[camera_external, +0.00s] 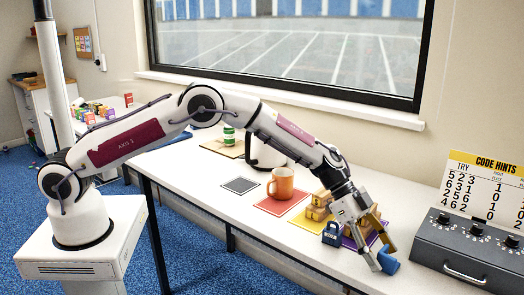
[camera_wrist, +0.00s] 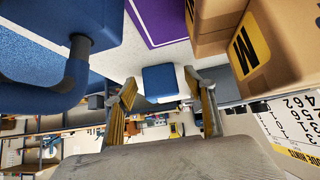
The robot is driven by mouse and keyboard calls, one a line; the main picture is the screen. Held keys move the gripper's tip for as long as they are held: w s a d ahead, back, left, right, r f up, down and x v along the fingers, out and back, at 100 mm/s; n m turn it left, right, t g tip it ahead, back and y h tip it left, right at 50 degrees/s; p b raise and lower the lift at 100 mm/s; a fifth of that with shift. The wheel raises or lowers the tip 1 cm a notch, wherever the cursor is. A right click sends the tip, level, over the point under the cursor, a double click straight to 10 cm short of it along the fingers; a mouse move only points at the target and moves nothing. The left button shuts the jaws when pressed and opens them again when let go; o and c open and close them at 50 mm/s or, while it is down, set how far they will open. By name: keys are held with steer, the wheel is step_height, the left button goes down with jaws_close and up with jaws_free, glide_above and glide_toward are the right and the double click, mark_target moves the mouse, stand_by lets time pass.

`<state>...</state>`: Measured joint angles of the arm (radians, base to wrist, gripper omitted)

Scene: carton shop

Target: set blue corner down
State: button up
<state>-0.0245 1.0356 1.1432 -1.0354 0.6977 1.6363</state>
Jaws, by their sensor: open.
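The blue corner (camera_external: 391,265) is a small blue piece at the near right of the white table, close to its front edge. My gripper (camera_external: 380,257) is low over the table, fingers pointing down around the piece. In the wrist view the blue corner (camera_wrist: 160,81) lies between the fingertips of my gripper (camera_wrist: 160,90). The fingers are spread, with a visible gap on at least one side. I cannot tell whether either finger touches it. Its underside is hidden, but it appears to be at table level.
A blue padlock (camera_external: 332,234) stands left of my gripper, large in the wrist view (camera_wrist: 45,50). Cardboard cartons (camera_external: 318,208) stand behind, near a purple mat (camera_external: 350,243). An orange mug (camera_external: 282,184) is further left. A dark dial box (camera_external: 470,250) stands close on the right.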

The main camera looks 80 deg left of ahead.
stand_by(0.5)
steer(key=c, duration=0.8)
steer(key=shift+c, duration=0.2)
steer(key=shift+r, duration=5)
